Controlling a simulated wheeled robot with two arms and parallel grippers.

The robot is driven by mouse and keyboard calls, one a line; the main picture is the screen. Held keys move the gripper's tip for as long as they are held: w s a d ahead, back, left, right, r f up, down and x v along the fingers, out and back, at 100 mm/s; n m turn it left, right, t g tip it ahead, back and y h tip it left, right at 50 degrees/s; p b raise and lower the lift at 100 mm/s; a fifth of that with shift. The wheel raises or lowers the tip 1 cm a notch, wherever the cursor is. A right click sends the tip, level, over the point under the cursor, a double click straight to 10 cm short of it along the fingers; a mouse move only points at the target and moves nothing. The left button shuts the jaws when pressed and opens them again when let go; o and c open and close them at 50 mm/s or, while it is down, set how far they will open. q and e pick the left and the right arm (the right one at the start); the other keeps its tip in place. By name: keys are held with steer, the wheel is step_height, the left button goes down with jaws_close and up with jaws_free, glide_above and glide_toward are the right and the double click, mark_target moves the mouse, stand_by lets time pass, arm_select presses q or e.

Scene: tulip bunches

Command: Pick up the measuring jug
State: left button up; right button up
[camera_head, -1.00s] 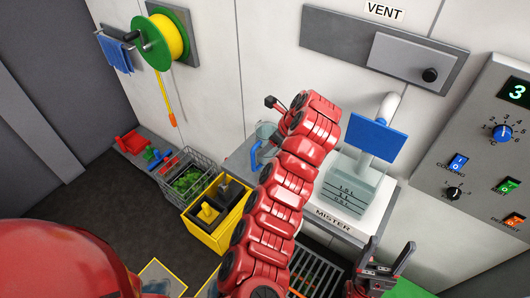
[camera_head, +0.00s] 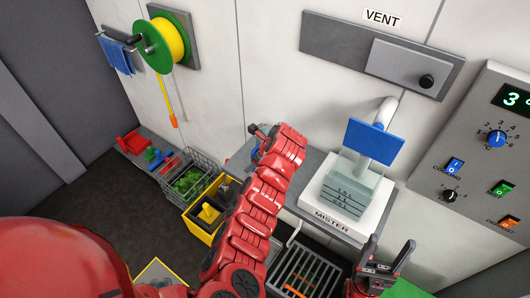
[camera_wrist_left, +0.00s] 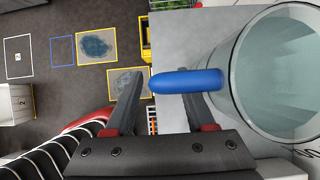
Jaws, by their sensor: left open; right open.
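The measuring jug (camera_wrist_left: 285,75) is a clear round vessel at the right of the left wrist view, with a blue handle (camera_wrist_left: 205,80) pointing left. My left gripper (camera_wrist_left: 162,90) is open. The handle's end reaches toward the gap between its fingers and overlaps the right fingertip in the picture; I cannot tell whether they touch. My right gripper (camera_head: 388,262) is open and empty at the bottom right, in front of the mister.
The mister (camera_head: 345,200), with a graduated tank and blue plate, stands on the grey shelf (camera_head: 240,160) right of my left arm. A yellow crate (camera_head: 200,228) and a wire basket (camera_head: 200,165) stand at its left. A control panel (camera_head: 475,160) is on the right wall.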

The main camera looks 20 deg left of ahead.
arm_select(q)
steer(key=shift+a+f, duration=0.1)
steer(key=shift+f, duration=0.15)
steer(key=shift+c, duration=0.3)
jaws_close()
steer(key=shift+r, duration=0.1)
stand_by(0.9)
